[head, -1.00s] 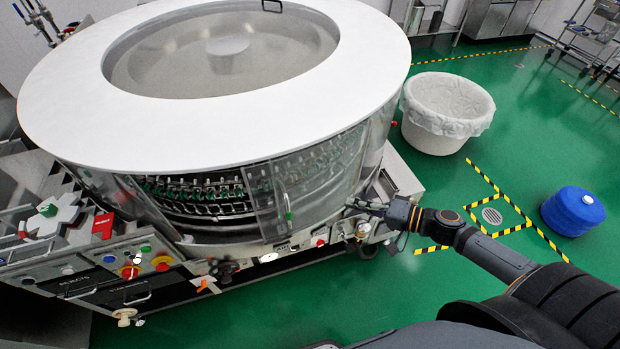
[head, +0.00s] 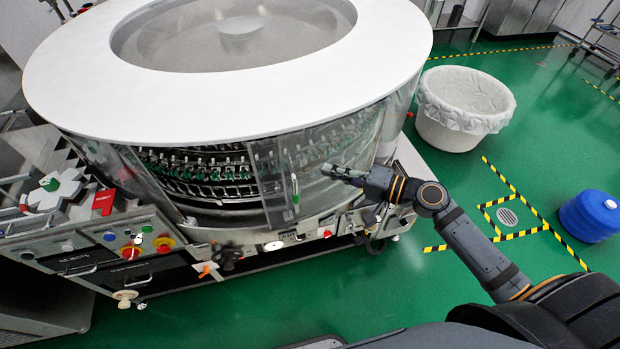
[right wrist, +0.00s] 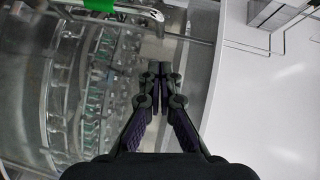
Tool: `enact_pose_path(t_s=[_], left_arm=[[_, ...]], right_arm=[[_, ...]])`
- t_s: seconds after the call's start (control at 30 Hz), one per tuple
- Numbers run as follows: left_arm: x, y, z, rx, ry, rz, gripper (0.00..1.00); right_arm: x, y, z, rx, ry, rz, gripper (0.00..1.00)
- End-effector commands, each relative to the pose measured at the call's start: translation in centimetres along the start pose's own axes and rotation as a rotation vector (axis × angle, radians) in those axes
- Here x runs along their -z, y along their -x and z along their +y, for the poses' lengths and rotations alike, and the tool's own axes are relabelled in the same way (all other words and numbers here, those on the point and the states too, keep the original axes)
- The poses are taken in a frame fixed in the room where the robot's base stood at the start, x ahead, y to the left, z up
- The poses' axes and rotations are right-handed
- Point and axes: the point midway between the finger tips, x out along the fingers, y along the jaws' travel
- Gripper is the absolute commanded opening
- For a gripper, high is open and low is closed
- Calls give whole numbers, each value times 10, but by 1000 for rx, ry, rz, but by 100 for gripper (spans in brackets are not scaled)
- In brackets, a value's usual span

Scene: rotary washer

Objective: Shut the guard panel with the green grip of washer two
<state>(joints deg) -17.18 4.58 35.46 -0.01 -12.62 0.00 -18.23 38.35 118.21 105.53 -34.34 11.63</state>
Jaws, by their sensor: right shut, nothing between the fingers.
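The clear guard panel (head: 272,199) stands at the front of the round washer (head: 215,105). Its upright metal handle carries a green grip (head: 296,198) near the panel's right edge. Left of the panel, the ring of green and metal holders shows plainly. My right gripper (head: 328,171) is to the right of the handle, apart from it, in front of the curved clear wall. It is shut and empty; its closed fingertips also show in the right wrist view (right wrist: 152,76). There, a green piece (right wrist: 99,5) on a metal bar is at the top left. My left gripper is not in view.
A control panel with coloured buttons (head: 132,252) is at the washer's lower left. A lined white bin (head: 450,130) and a blue drum (head: 590,216) stand on the green floor at right. Valves and fittings jut out below the clear wall.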

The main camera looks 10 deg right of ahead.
Motion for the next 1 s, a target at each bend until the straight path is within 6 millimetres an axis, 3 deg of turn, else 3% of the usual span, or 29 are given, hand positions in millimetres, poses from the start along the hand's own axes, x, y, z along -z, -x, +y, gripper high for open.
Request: enact_pose_path(t_s=[0.17, 0.4, 1.0], left_arm=[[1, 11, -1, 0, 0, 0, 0], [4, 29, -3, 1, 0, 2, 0], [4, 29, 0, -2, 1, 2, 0]], right_arm=[[1, -24, -5, 6, -8, 2, 0], [-22, -43, -3, 1, -6, 1, 0], [-27, -54, 1, -1, -2, 6, 0]])
